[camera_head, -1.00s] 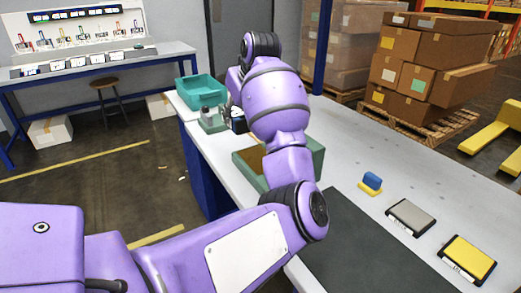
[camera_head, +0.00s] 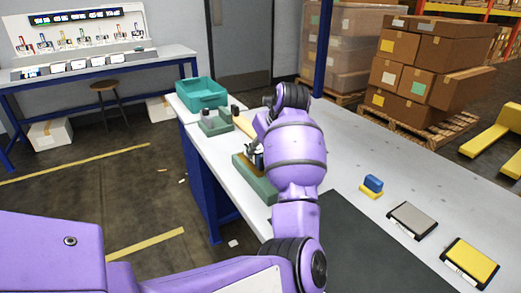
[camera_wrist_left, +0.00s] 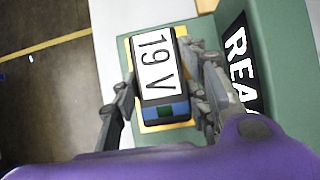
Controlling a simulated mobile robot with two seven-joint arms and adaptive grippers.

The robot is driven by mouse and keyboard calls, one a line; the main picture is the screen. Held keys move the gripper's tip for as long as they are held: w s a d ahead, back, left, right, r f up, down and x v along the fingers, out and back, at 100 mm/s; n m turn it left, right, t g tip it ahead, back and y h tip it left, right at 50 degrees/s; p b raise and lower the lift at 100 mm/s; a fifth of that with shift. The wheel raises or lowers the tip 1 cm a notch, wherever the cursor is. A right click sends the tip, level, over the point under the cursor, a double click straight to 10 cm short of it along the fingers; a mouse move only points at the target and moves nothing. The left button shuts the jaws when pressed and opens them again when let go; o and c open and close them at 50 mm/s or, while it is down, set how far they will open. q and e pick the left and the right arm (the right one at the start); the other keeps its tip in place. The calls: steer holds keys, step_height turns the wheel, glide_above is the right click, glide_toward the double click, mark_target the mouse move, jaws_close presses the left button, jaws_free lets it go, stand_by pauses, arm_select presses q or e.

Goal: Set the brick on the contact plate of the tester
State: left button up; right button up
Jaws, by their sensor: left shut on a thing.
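The brick (camera_wrist_left: 153,65) is a dark block with a white label reading "19 V" and a blue-green end. My left gripper (camera_wrist_left: 163,82) is shut on it, one finger on each long side. The brick is over the yellowish contact plate (camera_wrist_left: 167,127) of the tester, whose edges show around it. I cannot tell whether it touches the plate. The tester (camera_wrist_left: 285,35) is a green box with a partly hidden label starting "REA". In the head view, my left gripper (camera_head: 257,155) is above the tester (camera_head: 262,190), and my arm hides much of both. My right gripper is not in view.
A teal bin (camera_head: 201,94) and a small green holder (camera_head: 214,123) stand at the table's far end. A blue and yellow piece (camera_head: 372,185), a grey pad (camera_head: 411,220) and a yellow pad (camera_head: 469,262) lie to the right. A dark mat (camera_head: 350,245) lies in front.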

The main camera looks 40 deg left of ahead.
arm_select(q)
steer(key=o, duration=1.5)
steer(key=shift+f, duration=0.1)
steer(key=shift+c, duration=0.2)
steer(key=shift+r, duration=0.25)
steer(key=v, duration=1.2)
steer(key=shift+p, duration=0.35)
